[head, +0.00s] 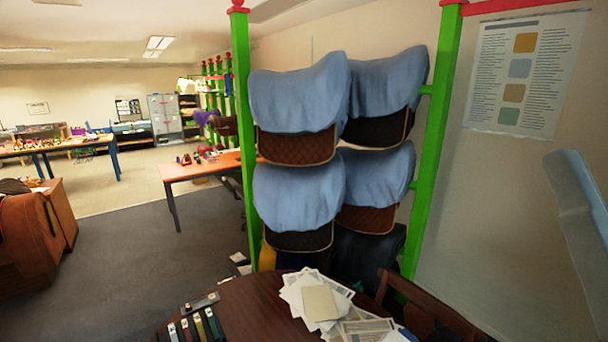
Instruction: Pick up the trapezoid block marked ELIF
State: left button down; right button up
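No trapezoid block with a readable ELIF mark shows in the head view. Several narrow dark, red, yellow and green pieces (197,326) with small white labels lie side by side near the left edge of the round brown table (250,303). Their lower ends are cut off by the bottom of the picture. The labels are too small to read, and I cannot tell the shape of the pieces. A grey bar-like piece (202,302) lies just behind them. Neither of my grippers shows in this view.
Loose papers (320,302) cover the table's right part. A dark wooden chair (432,312) stands at its right. Behind is a green-post rack (439,150) with several saddles under blue covers (300,92). A pale blue-grey object (580,205) fills the right edge.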

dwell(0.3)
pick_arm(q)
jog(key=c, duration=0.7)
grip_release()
